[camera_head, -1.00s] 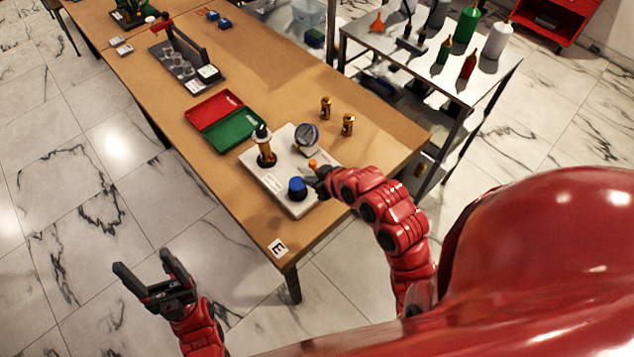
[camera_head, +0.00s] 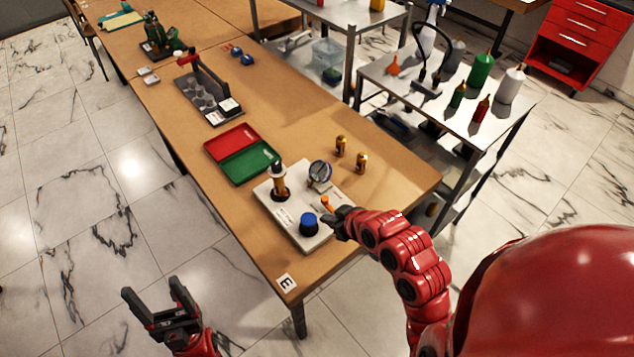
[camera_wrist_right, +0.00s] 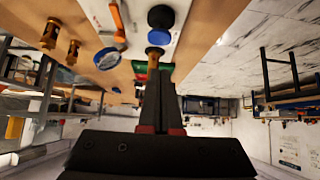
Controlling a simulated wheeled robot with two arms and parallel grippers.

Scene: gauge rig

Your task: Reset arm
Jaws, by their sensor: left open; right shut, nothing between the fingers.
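My left gripper (camera_head: 158,308) is open and empty over the floor, left of the table's near end. My right gripper (camera_head: 334,222) is shut with nothing in it, at the right edge of the white gauge rig plate (camera_head: 289,226). The plate carries a blue knob (camera_head: 309,224), a round gauge (camera_head: 320,172), an orange lever (camera_head: 327,203) and a brass post with a black top (camera_head: 279,182). In the right wrist view my shut fingers (camera_wrist_right: 158,75) point toward the plate, with the blue knob (camera_wrist_right: 161,17) beyond them. I cannot tell whether they touch anything.
A red and green open case (camera_head: 243,154) lies behind the rig. Two brass fittings (camera_head: 351,153) stand to its right. A metal side table (camera_head: 455,85) with bottles stands at the right. Floor at the left is clear.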

